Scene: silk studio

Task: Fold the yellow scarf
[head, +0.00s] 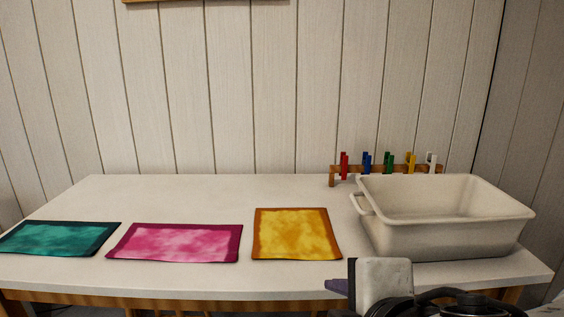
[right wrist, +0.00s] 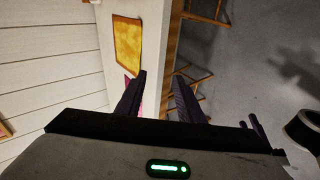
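The yellow scarf (head: 296,235) lies flat on the white table, to the left of the basin. It has a mottled yellow middle and an orange-brown border. It also shows in the right wrist view (right wrist: 127,42), near the table's edge. My right gripper (right wrist: 160,76) is open and empty, its two dark fingers apart, and the scarf lies beyond its fingertips. In the head view, part of my right gripper (head: 338,286) shows at the bottom, in front of the table's front edge and apart from the scarf. My left gripper is not in view.
A pink scarf (head: 175,243) and a teal scarf (head: 58,239) lie flat to the left. A white basin (head: 450,238) stands at the right. Behind it is a wooden rack (head: 333,176) with coloured pegs. The table (head: 200,195) behind the scarves is clear.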

